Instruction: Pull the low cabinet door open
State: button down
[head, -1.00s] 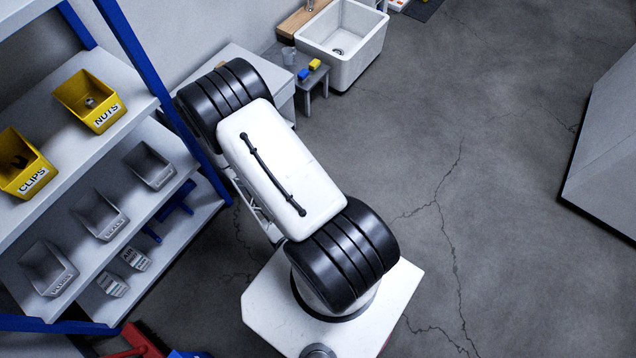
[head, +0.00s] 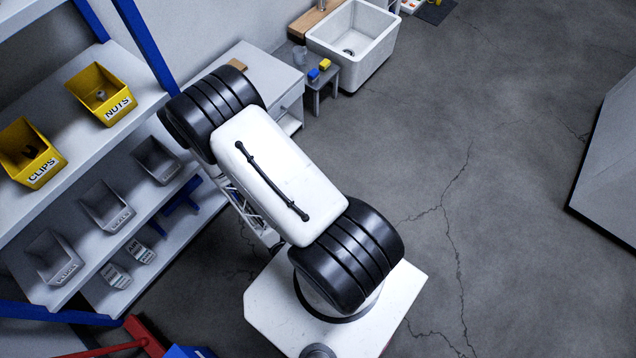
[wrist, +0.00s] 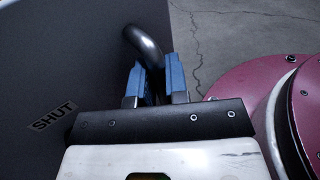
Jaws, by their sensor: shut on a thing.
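In the wrist view, the dark grey door panel (wrist: 60,60) fills the left side and carries a label reading SHUT (wrist: 53,116). A curved metal bar handle (wrist: 146,45) stands out from it. My gripper (wrist: 160,80) has its blue fingertips on both sides of the bar and is shut on it. The lower part of the handle is hidden between the fingers. In the head view, my arm hides the gripper and the handle. I cannot tell from these frames how far the door stands from its frame.
In the wrist view, a dark pink rounded thing (wrist: 245,85) is close on the right. In the head view, a blue-framed shelf rack (head: 140,40) with bins stands left, and a white cabinet (head: 270,70) and sink (head: 375,60) are behind.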

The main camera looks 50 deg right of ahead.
jog(key=c, duration=1.4)
grip_release()
jog(key=shift+a, duration=0.1)
jog(key=shift+v, duration=3.8)
jog(key=shift+w, duration=0.1)
